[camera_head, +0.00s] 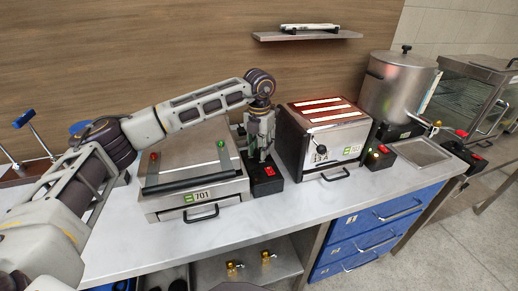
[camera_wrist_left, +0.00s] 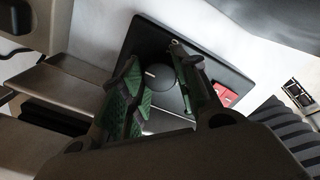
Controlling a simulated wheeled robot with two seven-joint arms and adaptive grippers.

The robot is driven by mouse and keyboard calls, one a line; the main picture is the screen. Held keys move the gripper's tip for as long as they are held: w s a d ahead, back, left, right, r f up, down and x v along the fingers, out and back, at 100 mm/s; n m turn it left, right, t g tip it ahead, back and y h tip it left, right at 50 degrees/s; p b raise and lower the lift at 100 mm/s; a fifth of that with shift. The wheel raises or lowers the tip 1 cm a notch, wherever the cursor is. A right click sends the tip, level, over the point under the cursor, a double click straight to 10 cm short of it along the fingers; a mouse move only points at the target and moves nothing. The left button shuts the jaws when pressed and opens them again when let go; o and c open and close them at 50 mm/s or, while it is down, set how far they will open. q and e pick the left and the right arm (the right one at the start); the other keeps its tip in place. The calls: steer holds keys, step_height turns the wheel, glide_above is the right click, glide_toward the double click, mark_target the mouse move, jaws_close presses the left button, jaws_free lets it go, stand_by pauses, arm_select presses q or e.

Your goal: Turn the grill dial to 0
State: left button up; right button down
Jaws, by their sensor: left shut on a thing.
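The grill (camera_head: 195,168), a steel unit with a front handle and a "701" tag, stands on the counter. Its black control box (camera_head: 266,187) is at its right side, with a red switch (camera_head: 270,171). My left gripper (camera_head: 262,157) points down over this box. In the left wrist view the round black dial (camera_wrist_left: 160,76) with a white mark lies between the green-padded fingers of the left gripper (camera_wrist_left: 158,72), which is shut on it. The fingers partly hide the dial, and no scale numbers are readable. My right gripper is not in view.
A toaster (camera_head: 322,135) with glowing red slots stands just right of the control box, close to my left gripper. A large pot (camera_head: 396,85) stands farther right. A wall shelf (camera_head: 307,35) is above. The counter's front strip (camera_head: 250,222) is clear.

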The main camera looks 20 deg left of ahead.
mark_target(259, 150)
arm_select(q)
steer(key=shift+r, duration=0.1)
stand_by(0.4)
steer(key=o, duration=1.1)
steer(key=shift+r, duration=5.95)
